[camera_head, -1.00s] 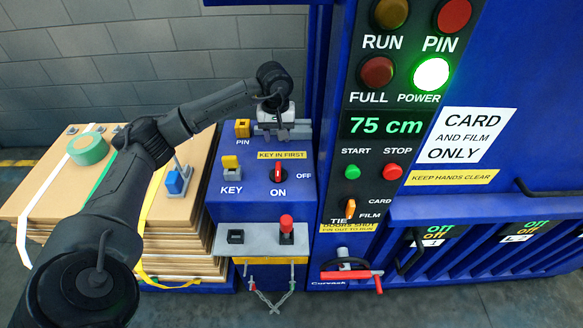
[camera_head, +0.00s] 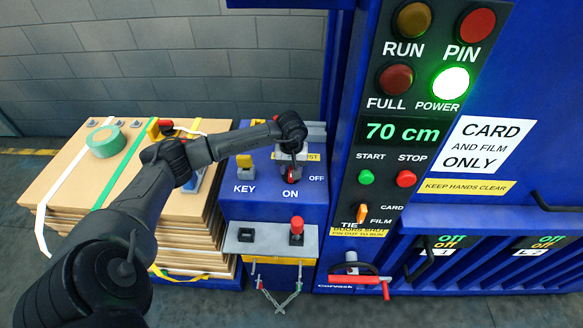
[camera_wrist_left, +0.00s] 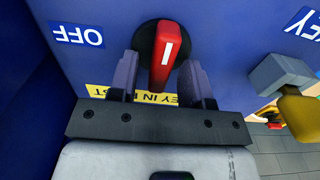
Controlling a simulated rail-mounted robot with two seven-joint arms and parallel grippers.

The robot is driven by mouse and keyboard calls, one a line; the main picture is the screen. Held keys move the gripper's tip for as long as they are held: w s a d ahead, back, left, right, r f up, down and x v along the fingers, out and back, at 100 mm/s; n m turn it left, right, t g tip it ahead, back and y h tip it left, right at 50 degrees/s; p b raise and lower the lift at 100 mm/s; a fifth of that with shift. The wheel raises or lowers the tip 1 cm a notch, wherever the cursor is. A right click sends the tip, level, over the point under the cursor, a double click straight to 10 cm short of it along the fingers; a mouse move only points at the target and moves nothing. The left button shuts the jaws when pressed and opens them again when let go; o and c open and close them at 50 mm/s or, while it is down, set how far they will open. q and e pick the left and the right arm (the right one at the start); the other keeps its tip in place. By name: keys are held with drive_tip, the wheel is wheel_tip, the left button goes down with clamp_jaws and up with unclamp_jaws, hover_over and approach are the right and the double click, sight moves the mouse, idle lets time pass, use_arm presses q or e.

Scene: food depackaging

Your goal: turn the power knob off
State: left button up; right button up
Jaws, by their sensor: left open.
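The red power knob (camera_wrist_left: 164,58) on a black round base sits on the blue control box. In the left wrist view it lies between the two open fingers of my left gripper (camera_wrist_left: 160,82), with a visible gap on each side. Its bar stands lengthwise between the fingers; the OFF label (camera_wrist_left: 76,35) is to the left there. In the head view my left gripper (camera_head: 291,160) is over the knob and mostly hides it. The ON label (camera_head: 290,194) is below and the OFF label (camera_head: 317,178) to the right. The green POWER lamp (camera_head: 451,82) is lit. My right gripper is not in view.
A yellow key (camera_head: 244,161) is beside the knob; its yellow head shows in the left wrist view (camera_wrist_left: 301,116). A grey shelf (camera_head: 269,239) with a red-topped button (camera_head: 297,224) juts out below. Stacked cardboard (camera_head: 75,178) stands left. The tall panel (camera_head: 373,160) rises right.

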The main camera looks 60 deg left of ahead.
use_arm(q)
drive_tip(key=shift+f, duration=0.15)
clamp_jaws()
idle(0.4)
drive_tip(key=shift+n, duration=0.3)
drive_tip(key=n+b, duration=0.1)
drive_tip(key=n, duration=0.2)
drive_tip(key=shift+s, duration=0.1)
drive_tip(key=n, duration=0.2)
drive_tip(key=n+b, duration=0.1)
drive_tip(key=n, duration=0.1)
drive_tip(key=shift+s+a+n, duration=0.1)
drive_tip(key=shift+s+n, duration=0.1)
drive_tip(key=shift+n, duration=0.1)
drive_tip(key=n, duration=0.5)
drive_tip(key=shift+s, duration=0.15)
drive_tip(key=n, duration=0.4)
drive_tip(key=shift+s+d, duration=0.1)
drive_tip(key=shift+d, duration=0.1)
drive_tip(key=shift+n, duration=0.5)
